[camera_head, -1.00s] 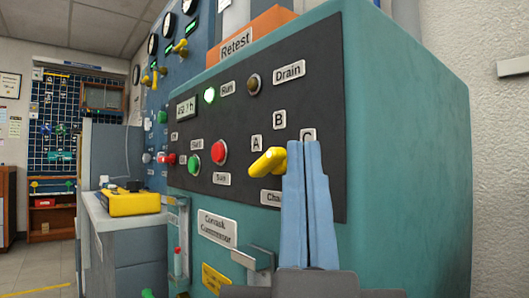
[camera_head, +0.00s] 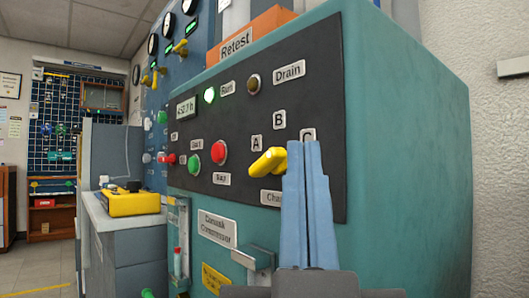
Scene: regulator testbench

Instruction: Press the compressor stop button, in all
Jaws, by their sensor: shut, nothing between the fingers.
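The compressor's dark panel (camera_head: 322,85) faces me on a teal cabinet (camera_head: 408,120). A red button (camera_head: 219,152) sits left of centre, with a blurred label (camera_head: 222,179) below it that I cannot read surely. A green button (camera_head: 194,160) is to its left under another small label. A yellow selector knob (camera_head: 268,162) is to the right, near plates A, B and C. My gripper (camera_head: 305,145) is shut and empty, its blue fingers pointing up in front of the panel's lower right. It hides part of plate C and the lower label. It appears apart from the red button.
A metal handle (camera_head: 252,260) juts out below the panel. A yellow device (camera_head: 133,203) lies on a grey bench at left. Open floor shows at far left.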

